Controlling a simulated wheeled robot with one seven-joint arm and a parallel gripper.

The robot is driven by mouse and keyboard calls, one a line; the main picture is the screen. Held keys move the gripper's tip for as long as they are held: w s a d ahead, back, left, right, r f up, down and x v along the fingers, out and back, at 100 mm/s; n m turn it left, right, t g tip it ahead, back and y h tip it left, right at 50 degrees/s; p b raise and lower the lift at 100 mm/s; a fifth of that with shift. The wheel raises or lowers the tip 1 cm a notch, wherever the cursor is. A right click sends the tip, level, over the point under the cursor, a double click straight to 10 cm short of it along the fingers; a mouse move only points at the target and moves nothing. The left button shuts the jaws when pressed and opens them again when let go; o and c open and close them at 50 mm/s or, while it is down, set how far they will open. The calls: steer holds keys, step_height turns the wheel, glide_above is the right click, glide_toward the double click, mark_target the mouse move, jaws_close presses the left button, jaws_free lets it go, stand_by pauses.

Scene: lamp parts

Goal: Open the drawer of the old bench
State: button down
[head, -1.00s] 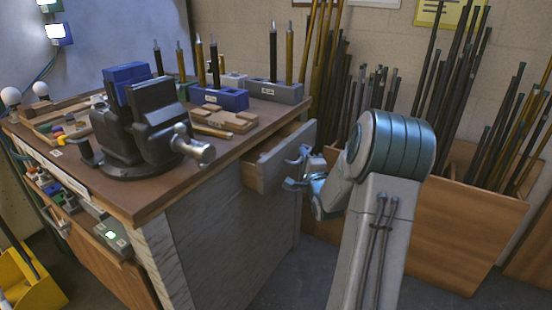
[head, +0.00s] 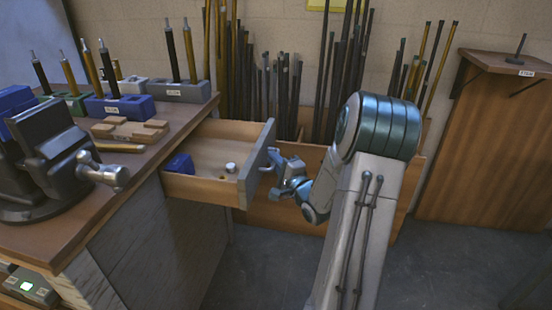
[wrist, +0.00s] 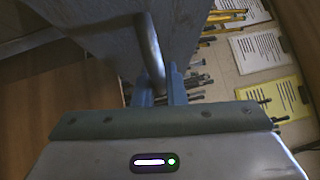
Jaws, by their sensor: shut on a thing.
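The old bench (head: 150,225) stands at the left in the head view. Its drawer (head: 205,187) is pulled out to the right, well clear of the bench side, and its inside shows. In it are a blue block (head: 180,164), a small white round thing (head: 231,167) and a small yellowish bit. My gripper (head: 274,168) is at the drawer's grey front, shut on the drawer handle. In the wrist view the handle (wrist: 150,50) is a metal bar running down between my two blue-grey fingers (wrist: 161,90).
A black vise (head: 45,165) and blocks holding upright rods stand on the bench top. Behind the drawer is a wooden bin (head: 285,217) with many rods. A wooden cabinet (head: 490,150) stands at the right. The floor (head: 455,265) between is clear.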

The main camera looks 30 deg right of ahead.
steer(key=shift+d+r, duration=0.1)
steer(key=c, duration=1.5)
jaws_free()
steer(key=s+f+p, duration=0.2)
steer(key=s, duration=1.1)
steer(key=shift+s+p, duration=0.35)
steer(key=shift+s, duration=0.05)
steer(key=shift+r, duration=0.1)
